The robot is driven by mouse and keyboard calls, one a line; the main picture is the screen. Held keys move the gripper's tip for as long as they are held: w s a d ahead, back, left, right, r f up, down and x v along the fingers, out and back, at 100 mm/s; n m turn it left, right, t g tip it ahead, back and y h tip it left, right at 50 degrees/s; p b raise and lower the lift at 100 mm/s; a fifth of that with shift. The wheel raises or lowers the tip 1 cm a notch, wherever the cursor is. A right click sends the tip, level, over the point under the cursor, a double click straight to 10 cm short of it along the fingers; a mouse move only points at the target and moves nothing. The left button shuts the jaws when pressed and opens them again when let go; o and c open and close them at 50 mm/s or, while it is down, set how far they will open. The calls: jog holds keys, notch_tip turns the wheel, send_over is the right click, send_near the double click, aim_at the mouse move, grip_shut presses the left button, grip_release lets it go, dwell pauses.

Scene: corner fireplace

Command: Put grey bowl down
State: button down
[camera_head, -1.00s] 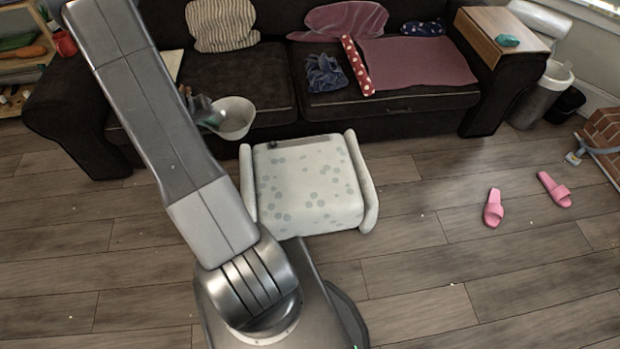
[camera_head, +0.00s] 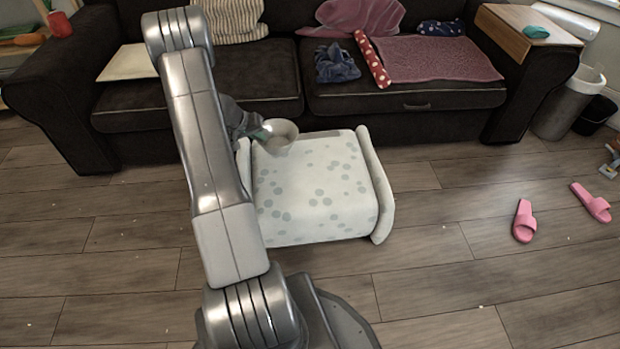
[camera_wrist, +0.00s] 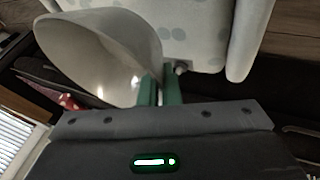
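The grey bowl (camera_head: 281,134) is at the back left corner of a small white spotted chair or stool (camera_head: 318,190). My gripper (camera_head: 262,132) is at the bowl's left side, partly hidden by my arm. In the wrist view the bowl (camera_wrist: 105,55) is tilted, and the green fingers of my gripper (camera_wrist: 160,88) are closed on its rim. The spotted seat (camera_wrist: 195,30) shows right behind it. I cannot tell whether the bowl touches the seat.
A dark sofa (camera_head: 420,98) stands behind the seat, holding a blue cloth (camera_head: 336,64), a red dotted roll (camera_head: 372,60) and a purple blanket (camera_head: 436,59). Pink slippers (camera_head: 524,221) lie on the floor at right. The wooden floor (camera_head: 120,240) at left is clear.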

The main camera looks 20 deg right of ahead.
jog(key=b+x, duration=0.1)
jog(key=x, duration=0.2)
jog(key=shift+f, duration=0.35)
notch_tip(320, 180, down, 10)
jog(key=b, duration=0.3)
jog(key=shift+r, duration=0.2)
jog(key=shift+f+b, duration=0.2)
jog(key=shift+b, duration=0.25)
jog(key=c, duration=1.6)
grip_release()
jog(key=shift+c, duration=0.2)
jog(key=shift+r, duration=0.1)
jog(key=shift+r+p, duration=0.15)
jog(key=shift+p, duration=0.25)
jog(key=p+v, duration=0.2)
jog(key=v, duration=1)
jog(key=shift+p, duration=0.35)
